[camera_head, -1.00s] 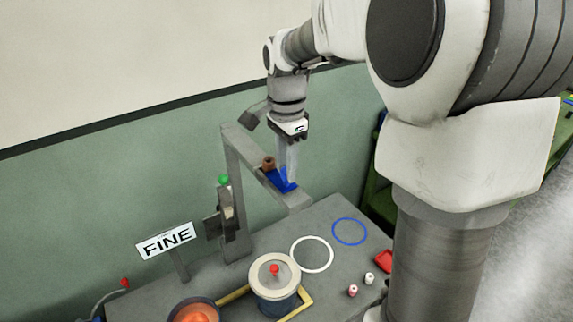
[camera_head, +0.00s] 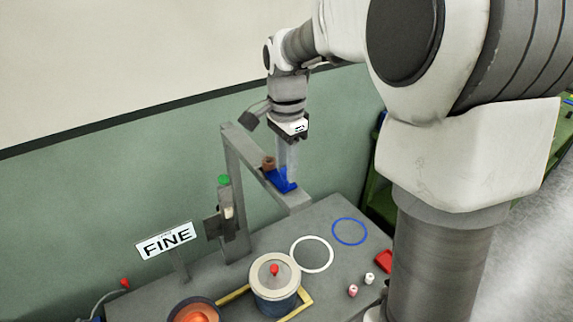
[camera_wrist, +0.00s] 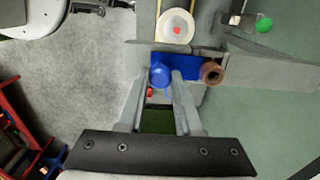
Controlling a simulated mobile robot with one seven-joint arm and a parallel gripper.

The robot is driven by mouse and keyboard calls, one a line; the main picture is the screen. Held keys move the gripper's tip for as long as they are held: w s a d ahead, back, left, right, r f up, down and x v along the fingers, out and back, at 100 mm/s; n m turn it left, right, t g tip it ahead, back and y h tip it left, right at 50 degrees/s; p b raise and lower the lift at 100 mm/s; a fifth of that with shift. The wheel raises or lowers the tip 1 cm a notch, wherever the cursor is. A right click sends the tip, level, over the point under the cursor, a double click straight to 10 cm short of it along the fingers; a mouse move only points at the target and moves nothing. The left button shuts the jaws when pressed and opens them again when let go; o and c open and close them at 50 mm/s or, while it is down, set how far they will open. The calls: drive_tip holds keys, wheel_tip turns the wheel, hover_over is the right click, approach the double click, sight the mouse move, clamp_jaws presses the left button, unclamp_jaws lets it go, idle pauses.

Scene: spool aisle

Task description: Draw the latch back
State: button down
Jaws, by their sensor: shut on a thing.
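The latch is a blue slide (camera_head: 277,178) with a blue round knob on the grey arm of an upright frame (camera_head: 235,180). In the wrist view the blue slide (camera_wrist: 199,66) lies across the grey arm, and its knob (camera_wrist: 160,75) is between my fingertips. My gripper (camera_head: 291,181) points down from above and is shut on the knob; it also shows in the wrist view (camera_wrist: 168,80). A brown ring-like piece (camera_head: 268,163) sits at the latch's inner end and also shows in the wrist view (camera_wrist: 212,72). My fingers partly hide the knob in the head view.
Below the frame arm, the grey bench carries a cream-topped spool (camera_head: 270,272), an orange spool (camera_head: 195,311), a white ring (camera_head: 312,268) and a blue ring (camera_head: 349,245). A FINE sign (camera_head: 167,242) and a green button (camera_head: 224,181) stand to the left.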

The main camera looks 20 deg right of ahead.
drive_tip(key=shift+s, duration=0.1)
drive_tip(key=shift+s+d+b, duration=0.25)
drive_tip(key=shift+s, duration=0.5)
drive_tip(key=shift+s+d+b, duration=0.25)
drive_tip(key=shift+s, duration=0.5)
drive_tip(key=c, duration=0.6)
unclamp_jaws()
drive_tip(key=shift+s, duration=0.1)
drive_tip(key=shift+r, duration=0.35)
wheel_tip(320, 180, up, 17)
drive_tip(key=shift+f+p, duration=0.15)
drive_tip(key=shift+p, duration=0.15)
